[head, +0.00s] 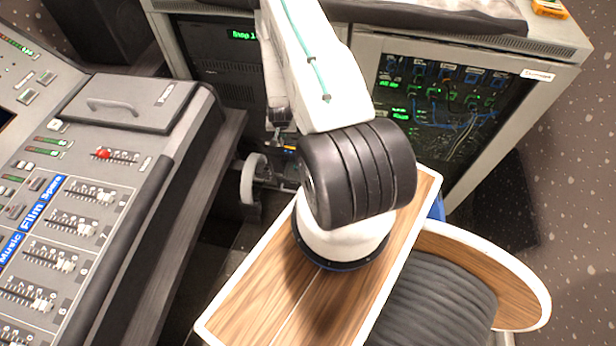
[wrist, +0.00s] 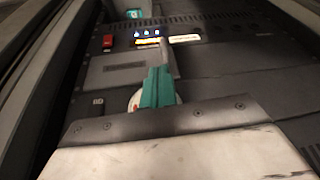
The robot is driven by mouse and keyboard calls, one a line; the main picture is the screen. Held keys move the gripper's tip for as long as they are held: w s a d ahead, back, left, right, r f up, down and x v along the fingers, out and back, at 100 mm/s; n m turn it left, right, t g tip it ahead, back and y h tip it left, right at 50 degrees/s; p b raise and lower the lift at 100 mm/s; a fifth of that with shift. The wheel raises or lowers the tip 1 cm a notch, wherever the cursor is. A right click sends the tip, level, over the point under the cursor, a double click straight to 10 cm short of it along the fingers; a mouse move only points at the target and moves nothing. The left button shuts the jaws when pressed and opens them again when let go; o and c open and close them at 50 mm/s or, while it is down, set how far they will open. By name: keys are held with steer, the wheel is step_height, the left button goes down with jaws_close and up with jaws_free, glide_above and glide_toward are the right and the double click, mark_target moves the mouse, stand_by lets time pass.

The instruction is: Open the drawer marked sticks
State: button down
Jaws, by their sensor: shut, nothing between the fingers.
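My gripper (wrist: 158,88) shows in the wrist view as teal fingers closed together, with nothing between them. It is in front of a dark rack panel (wrist: 225,75); I cannot tell whether it touches it. In the head view my arm hides most of the gripper. No drawer marked sticks can be read in either view. A grey panel with a bar handle (head: 112,107) and a small label is on the console at the left in the head view. Its label is too small to read, and I cannot tell whether it is a drawer.
The fader console (head: 60,240) fills the left. A rack cabinet (head: 560,85) with green lights and cables stands at the back right. The wrist view shows a red switch (wrist: 108,42) and a lit strip (wrist: 184,38). Dark speckled floor (head: 575,190) is open at the right.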

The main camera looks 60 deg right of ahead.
steer(key=s+a+f+m+g, duration=0.1)
steer(key=s+f+m, duration=0.1)
steer(key=s+f, duration=1.2)
steer(key=w+x, duration=0.1)
steer(key=x, duration=1)
steer(key=shift+w, duration=0.35)
steer(key=shift+a, duration=0.15)
